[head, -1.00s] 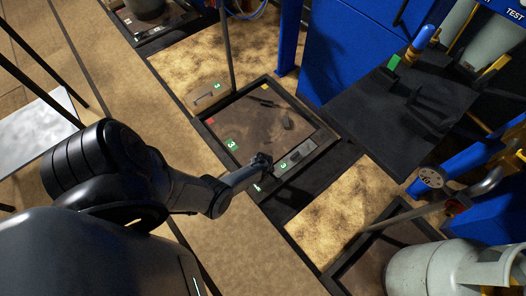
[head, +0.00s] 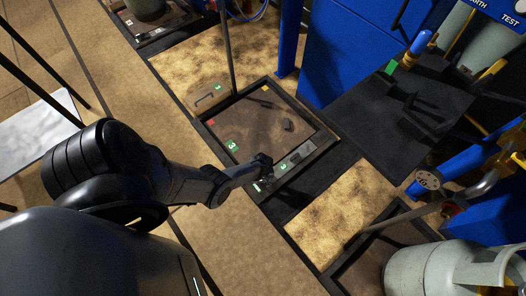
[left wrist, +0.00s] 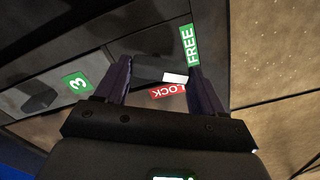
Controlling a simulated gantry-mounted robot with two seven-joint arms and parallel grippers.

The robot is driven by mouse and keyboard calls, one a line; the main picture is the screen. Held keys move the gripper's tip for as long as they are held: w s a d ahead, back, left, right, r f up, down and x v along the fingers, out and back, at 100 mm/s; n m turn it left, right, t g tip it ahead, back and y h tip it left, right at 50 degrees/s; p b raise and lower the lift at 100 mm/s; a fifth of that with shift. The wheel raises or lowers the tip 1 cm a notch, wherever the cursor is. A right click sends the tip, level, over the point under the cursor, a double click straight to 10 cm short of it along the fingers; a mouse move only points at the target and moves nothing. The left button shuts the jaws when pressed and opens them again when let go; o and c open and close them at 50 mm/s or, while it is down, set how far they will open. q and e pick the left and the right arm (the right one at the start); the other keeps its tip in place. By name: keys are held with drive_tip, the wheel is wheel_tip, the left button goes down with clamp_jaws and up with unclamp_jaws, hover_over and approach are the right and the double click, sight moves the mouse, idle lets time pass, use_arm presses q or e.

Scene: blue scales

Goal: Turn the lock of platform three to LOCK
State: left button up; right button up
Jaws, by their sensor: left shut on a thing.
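Platform three (head: 262,118) is a brown square plate in a dark frame, marked with green "3" labels. My left gripper (head: 263,170) is at its near edge, at the strip with another green "3" label. In the left wrist view my left gripper (left wrist: 163,80) is shut on the lock handle of platform three, which is dark and hard to make out between the fingers. A red LOCK label (left wrist: 168,91) shows between the fingertips, beside a white piece (left wrist: 174,77). A green FREE label (left wrist: 189,45) is by the right finger. My right gripper is not in view.
A thin dark post (head: 226,50) rises at the platform's far side. A blue cabinet (head: 345,50) and a dark table (head: 405,105) stand to the right. A grey gas cylinder (head: 430,268) is at lower right. Bare floor (head: 330,215) lies right of the platform.

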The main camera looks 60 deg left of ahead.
use_arm(q)
drive_tip(key=m, duration=0.6)
drive_tip(key=shift+w+a+m, duration=0.1)
drive_tip(key=shift+a+m, duration=0.1)
drive_tip(key=shift+m, duration=0.1)
drive_tip(key=m, duration=0.5)
drive_tip(key=shift+w, duration=0.1)
drive_tip(key=shift+m, duration=0.4)
drive_tip(key=o, duration=1)
drive_tip(key=shift+o, duration=0.2)
